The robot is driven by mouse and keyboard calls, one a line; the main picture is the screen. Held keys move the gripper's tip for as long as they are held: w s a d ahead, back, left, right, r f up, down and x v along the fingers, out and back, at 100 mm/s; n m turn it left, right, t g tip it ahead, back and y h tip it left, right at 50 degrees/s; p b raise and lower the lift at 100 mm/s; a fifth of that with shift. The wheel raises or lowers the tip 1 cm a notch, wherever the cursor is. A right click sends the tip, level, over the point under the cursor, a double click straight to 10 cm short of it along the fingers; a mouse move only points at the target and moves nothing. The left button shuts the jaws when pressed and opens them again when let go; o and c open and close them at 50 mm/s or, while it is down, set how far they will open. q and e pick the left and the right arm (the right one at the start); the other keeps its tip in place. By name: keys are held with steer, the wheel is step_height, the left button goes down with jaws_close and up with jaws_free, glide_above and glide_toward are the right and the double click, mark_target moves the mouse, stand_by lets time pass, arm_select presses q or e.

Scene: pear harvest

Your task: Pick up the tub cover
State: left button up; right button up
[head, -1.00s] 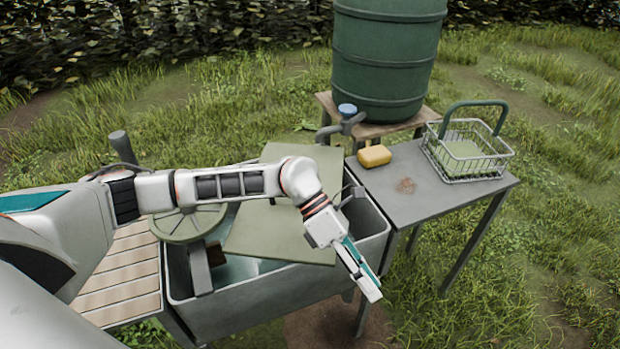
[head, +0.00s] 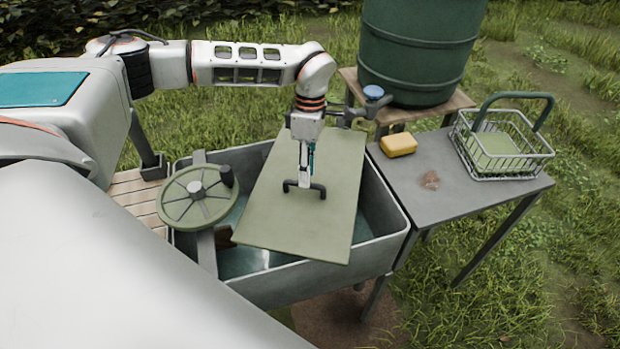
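The tub cover (head: 270,219) is a flat green-grey board with a dark bar handle (head: 319,190) near its middle. It lies tilted across the grey tub (head: 300,287), leaving water visible at the left. My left gripper (head: 305,181) points down at the handle, its fingertips at or touching the bar. The fingers are seen nearly edge-on, so I cannot tell whether they are closed on it. My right gripper is out of view.
A spoked handwheel (head: 181,208) sits over the tub's left end. At the right, a grey table (head: 440,205) holds a yellow block (head: 398,145) and a wire basket (head: 507,165). A green barrel (head: 417,50) with a blue-topped tap (head: 373,93) stands behind.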

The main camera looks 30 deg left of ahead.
arm_select(q)
steer(key=f, duration=0.2)
steer(key=s+f, duration=0.1)
steer(key=f, duration=0.1)
steer(key=shift+d+f, duration=0.15)
steer(key=shift+d, duration=0.05)
jaws_close()
steer(key=shift+w, duration=0.1)
steer(key=shift+r, duration=0.2)
